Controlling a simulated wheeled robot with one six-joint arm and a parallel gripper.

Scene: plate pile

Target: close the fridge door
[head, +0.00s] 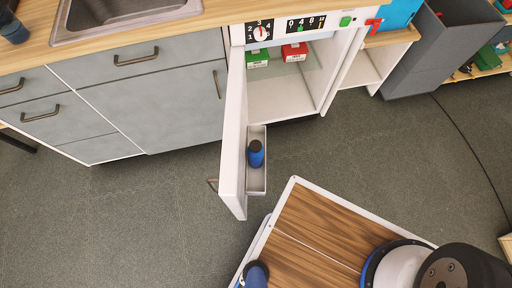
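The fridge door (234,141) is a white panel that stands wide open, swung out from the left side of the fridge opening toward the camera. A door shelf (257,182) on its inner side holds a small blue bottle with a dark cap (256,154). A handle (212,185) shows at the outer side near the free edge. The white fridge compartment (281,95) is exposed, with a green box (257,58) and a red box (294,52) inside. My gripper is not in view; only part of my arm shows at the lower right.
Grey drawers and cabinets (150,95) under a wooden counter with a sink (120,15) stand left of the door. A control panel with dials (290,28) is above the fridge. Grey bins (440,45) stand at the upper right. The dark floor (140,210) left of the door is clear.

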